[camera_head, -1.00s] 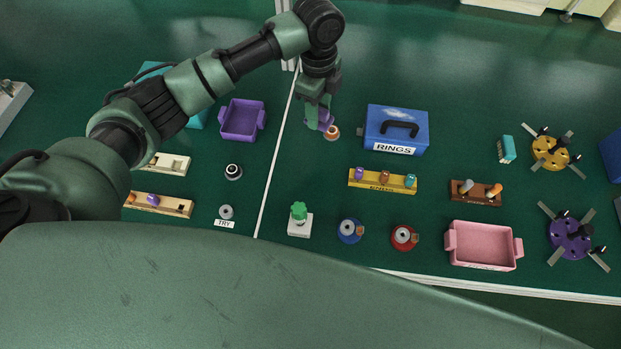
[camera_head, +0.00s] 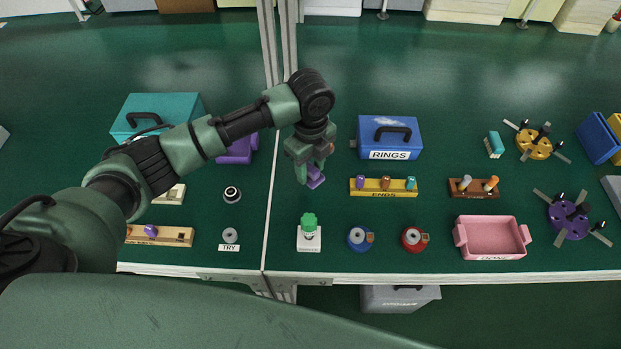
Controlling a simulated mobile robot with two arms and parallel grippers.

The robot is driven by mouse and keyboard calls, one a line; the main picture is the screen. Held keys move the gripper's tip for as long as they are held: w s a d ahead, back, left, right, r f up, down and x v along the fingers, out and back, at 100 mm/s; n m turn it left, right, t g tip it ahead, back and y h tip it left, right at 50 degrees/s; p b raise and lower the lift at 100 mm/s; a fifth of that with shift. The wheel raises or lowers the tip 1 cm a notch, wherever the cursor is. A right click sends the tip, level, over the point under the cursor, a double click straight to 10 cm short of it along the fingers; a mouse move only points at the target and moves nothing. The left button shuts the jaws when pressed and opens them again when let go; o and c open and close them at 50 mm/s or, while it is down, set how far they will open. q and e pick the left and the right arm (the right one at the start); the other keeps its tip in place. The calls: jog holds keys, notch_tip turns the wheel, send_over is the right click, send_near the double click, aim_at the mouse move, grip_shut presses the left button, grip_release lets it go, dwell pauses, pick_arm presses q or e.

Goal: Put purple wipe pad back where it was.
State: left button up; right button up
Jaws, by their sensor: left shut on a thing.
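The purple wipe pad (camera_head: 315,178) is a small purple block. My left gripper (camera_head: 308,176) points down and is shut on it, just right of the white seam in the green table. The pad is partly covered by the fingers. I cannot tell exactly how high it is above the table. A similar teal pad (camera_head: 494,144) stands at the right, beyond the blue RINGS box (camera_head: 376,137). My right gripper is not in view.
A yellow ENDS rack (camera_head: 362,193) is right of the gripper. A pink tray (camera_head: 463,236) is front right. A purple bin (camera_head: 236,155) is behind my left arm.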

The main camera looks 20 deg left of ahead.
aim_at(311, 181)
pick_arm(q)
jog(key=shift+f, duration=0.75)
notch_tip(311, 181, down, 4)
jog(key=shift+r, duration=0.2)
jog(key=shift+f, duration=0.2)
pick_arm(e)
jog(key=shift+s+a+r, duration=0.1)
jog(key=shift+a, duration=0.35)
pick_arm(q)
jog(key=shift+f, duration=0.15)
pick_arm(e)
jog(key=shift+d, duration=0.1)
pick_arm(q)
jog(key=o, duration=1.2)
